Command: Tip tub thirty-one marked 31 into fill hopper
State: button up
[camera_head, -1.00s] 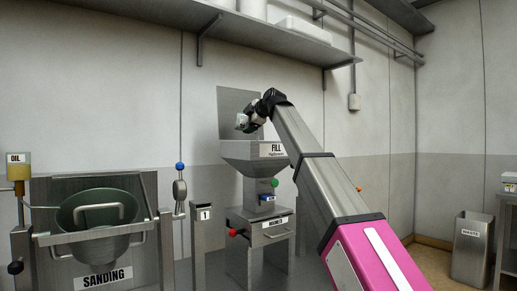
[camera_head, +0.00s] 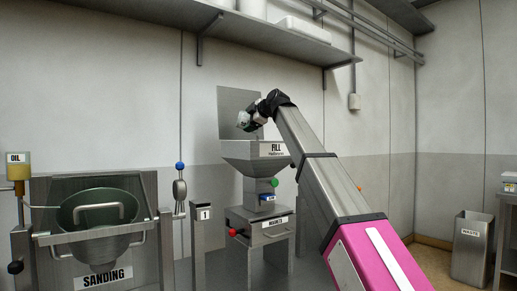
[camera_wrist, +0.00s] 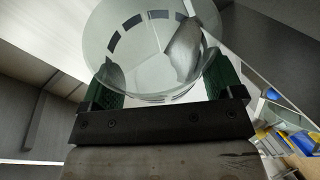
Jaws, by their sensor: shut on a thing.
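My gripper (camera_wrist: 163,85) is shut on a clear, round tub (camera_wrist: 140,62), with a green finger pad on each side of it in the wrist view. Dark dashes curve along the tub, and a grey patch shows in or through it; I cannot tell which. No number 31 is readable. In the head view my gripper (camera_head: 252,117) is above the fill hopper (camera_head: 250,150), a steel funnel labelled FILL with an upright back plate. The tub shows there only as a small pale shape (camera_head: 243,119), apart from the hopper rim. Its exact tilt is unclear.
A sanding pan (camera_head: 100,215) in a frame stands at the left, beside an oil cup (camera_head: 18,170). A drawer unit (camera_head: 270,229) with a red knob sits below the hopper. A shelf (camera_head: 265,32) runs overhead. A waste bin (camera_head: 472,245) stands at the right.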

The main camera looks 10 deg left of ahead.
jog(key=shift+w+d+r+m+y, duration=0.1)
jog(key=shift+d+r+m+y, duration=0.05)
jog(key=shift+d+m+y, duration=0.2)
dwell(0.4)
